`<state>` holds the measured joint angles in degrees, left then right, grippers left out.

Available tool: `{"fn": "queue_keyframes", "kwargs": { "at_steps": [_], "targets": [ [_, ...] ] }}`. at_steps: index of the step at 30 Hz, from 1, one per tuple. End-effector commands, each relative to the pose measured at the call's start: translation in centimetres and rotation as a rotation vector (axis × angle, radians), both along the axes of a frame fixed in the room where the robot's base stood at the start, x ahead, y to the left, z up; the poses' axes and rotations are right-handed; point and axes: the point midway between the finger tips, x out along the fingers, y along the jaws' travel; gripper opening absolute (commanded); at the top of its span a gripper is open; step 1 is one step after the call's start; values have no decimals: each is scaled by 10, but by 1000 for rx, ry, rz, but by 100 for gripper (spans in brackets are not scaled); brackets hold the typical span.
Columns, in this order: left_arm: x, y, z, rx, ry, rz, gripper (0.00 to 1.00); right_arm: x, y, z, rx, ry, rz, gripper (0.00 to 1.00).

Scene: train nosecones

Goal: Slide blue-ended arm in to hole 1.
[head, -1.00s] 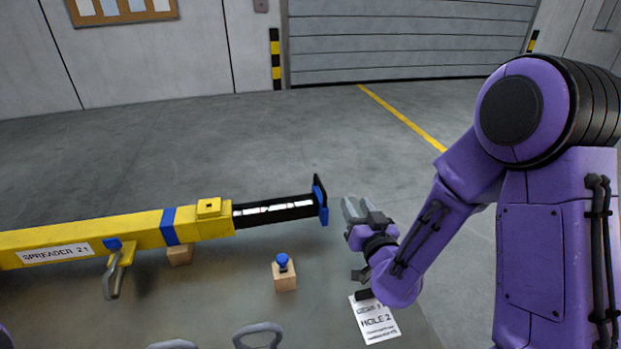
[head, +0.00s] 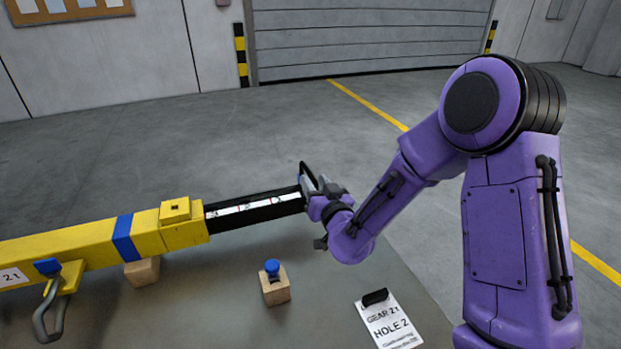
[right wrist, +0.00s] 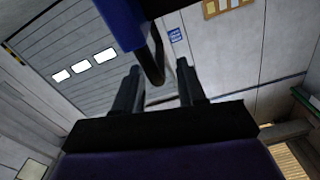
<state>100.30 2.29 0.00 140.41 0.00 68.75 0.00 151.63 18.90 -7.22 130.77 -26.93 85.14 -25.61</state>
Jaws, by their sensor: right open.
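The yellow spreader beam (head: 85,257) lies across the left of the head view, with a blue band round it. Its black sliding arm (head: 258,208), with white markings, sticks out to the right. The upright end plate (head: 304,172) is at its tip, largely hidden by my right gripper (head: 310,183). That gripper is open at the plate. In the right wrist view, a blue part (right wrist: 125,22) and a dark edge (right wrist: 153,62) lie close to the two open fingers (right wrist: 159,67); I cannot tell whether they touch. My left gripper is out of view.
A wooden block with a blue knob (head: 274,284) stands on the grey table (head: 210,315). A clipboard card (head: 390,322) reads "GEAR 21 HOLE 2". A metal handle (head: 48,312) hangs by the beam. Another wooden block (head: 142,271) sits under the beam.

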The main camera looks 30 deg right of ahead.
Motion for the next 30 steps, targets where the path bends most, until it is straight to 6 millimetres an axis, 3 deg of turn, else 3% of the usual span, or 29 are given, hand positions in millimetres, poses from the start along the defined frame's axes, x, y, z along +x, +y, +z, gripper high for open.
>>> {"fn": "queue_keyframes", "kwargs": {
  "at_steps": [6,15,17,19,26,30],
  "targets": [
    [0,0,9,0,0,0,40,30,-9,1,1,1,-4,40],
    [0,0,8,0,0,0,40,35,-10,0,0,1,-3,40],
    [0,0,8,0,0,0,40,35,-10,0,0,1,-3,24],
    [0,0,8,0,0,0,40,35,-10,0,0,0,-2,1],
    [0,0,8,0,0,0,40,35,-8,0,0,0,-1,0],
    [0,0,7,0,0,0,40,38,5,0,1,0,1,0]
  ]
}}
